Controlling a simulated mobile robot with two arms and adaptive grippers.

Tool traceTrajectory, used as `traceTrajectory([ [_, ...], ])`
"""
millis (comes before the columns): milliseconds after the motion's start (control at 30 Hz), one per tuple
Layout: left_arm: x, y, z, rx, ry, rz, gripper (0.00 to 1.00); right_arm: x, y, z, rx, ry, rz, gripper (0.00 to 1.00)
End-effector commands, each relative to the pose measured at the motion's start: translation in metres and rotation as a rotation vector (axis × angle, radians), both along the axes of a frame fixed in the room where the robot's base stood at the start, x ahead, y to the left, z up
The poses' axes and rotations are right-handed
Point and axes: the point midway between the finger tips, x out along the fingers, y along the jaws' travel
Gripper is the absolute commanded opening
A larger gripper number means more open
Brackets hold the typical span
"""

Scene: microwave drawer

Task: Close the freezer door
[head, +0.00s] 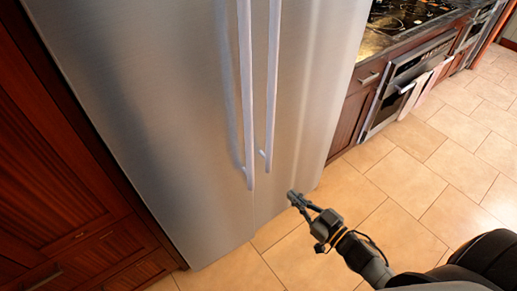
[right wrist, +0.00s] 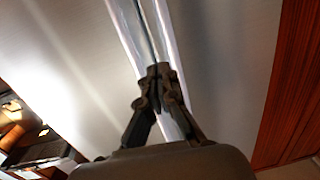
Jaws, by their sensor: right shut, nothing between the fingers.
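A steel two-door fridge-freezer fills the left and middle of the head view. Its left door (head: 150,110) and right door (head: 312,90) look flush, with a thin seam between them; I cannot tell which is the freezer door. Two long vertical handles, left (head: 246,90) and right (head: 273,80), stand side by side at the seam. My right gripper (head: 292,196) is shut and empty, low in front of the right door. In the right wrist view its fingertips (right wrist: 158,72) overlap the pale handles (right wrist: 128,30); contact cannot be told. My left gripper is not in view.
Dark red wood cabinets (head: 60,150) border the fridge on the left. A counter with a cooktop (head: 405,14) and an oven (head: 408,80) with hanging towels (head: 425,88) stand at the right. The tiled floor (head: 430,190) in front is clear.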

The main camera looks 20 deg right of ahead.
Motion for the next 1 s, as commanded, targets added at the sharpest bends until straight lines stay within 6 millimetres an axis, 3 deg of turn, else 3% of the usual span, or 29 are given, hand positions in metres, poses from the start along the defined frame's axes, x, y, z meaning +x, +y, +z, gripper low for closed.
traceTrajectory([
  [33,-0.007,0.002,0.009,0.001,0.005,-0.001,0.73,-0.002,0.002,0.014,0.008,-0.015,0.026,0.0],
  [267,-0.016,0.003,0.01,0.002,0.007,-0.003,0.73,0.004,0.01,0.02,0.024,-0.04,0.063,0.0],
  [700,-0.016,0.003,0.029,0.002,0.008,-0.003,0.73,0.085,0.047,0.022,0.025,-0.038,0.06,0.0],
  [1000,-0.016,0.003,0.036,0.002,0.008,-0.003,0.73,0.118,0.062,0.02,0.022,-0.037,0.061,0.0],
])
